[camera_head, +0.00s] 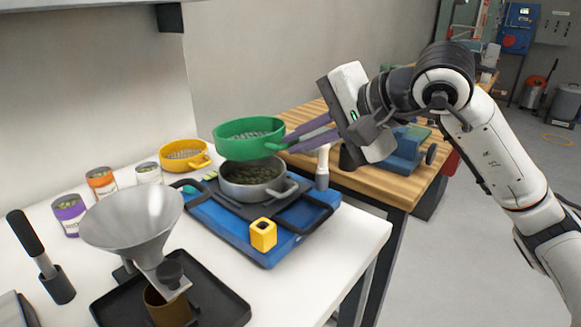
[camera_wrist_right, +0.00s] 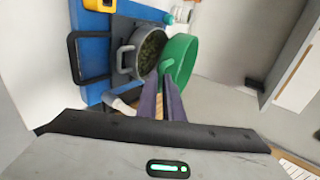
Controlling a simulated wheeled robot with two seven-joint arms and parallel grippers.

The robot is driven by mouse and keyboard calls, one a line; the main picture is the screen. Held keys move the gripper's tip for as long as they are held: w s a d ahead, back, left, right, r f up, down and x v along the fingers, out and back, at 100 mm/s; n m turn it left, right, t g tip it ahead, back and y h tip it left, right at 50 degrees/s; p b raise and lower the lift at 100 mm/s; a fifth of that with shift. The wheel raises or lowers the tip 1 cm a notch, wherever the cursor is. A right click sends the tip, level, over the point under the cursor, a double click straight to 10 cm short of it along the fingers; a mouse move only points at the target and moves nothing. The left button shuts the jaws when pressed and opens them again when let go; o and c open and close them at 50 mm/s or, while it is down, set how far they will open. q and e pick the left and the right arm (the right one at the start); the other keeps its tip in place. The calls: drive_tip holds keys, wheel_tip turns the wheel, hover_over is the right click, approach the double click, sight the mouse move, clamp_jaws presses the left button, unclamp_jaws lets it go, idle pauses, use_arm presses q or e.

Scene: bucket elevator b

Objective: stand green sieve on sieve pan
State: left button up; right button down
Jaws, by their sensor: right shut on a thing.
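The green sieve (camera_head: 248,137) is a round ring with a mesh floor and a side handle. My right gripper (camera_head: 288,143) is shut on its handle and holds it above the grey sieve pan (camera_head: 254,180). In the head view the sieve looks nearly level and covers the pan's back rim. The pan holds dark green bits and stands on a dark plate on a blue base. In the right wrist view the green sieve (camera_wrist_right: 181,62) is beside the pan (camera_wrist_right: 148,54), overlapping its edge; the gripper's fingers (camera_wrist_right: 168,85) meet at the handle. My left gripper is not in view.
A yellow sieve (camera_head: 184,155) lies behind left. A yellow block (camera_head: 263,234) sits on the blue base (camera_head: 222,228). A steel funnel (camera_head: 133,222) stands front left over a black tray (camera_head: 225,306). Several labelled cans stand at the wall. A wooden bench (camera_head: 385,178) is right.

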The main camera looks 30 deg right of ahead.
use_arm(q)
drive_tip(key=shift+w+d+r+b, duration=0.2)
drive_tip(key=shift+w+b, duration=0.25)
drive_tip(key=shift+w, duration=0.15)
use_arm(e)
wheel_tip(320, 180, down, 5)
drive_tip(key=shift+w+r, duration=0.1)
drive_tip(key=c, duration=1.9)
unclamp_jaws()
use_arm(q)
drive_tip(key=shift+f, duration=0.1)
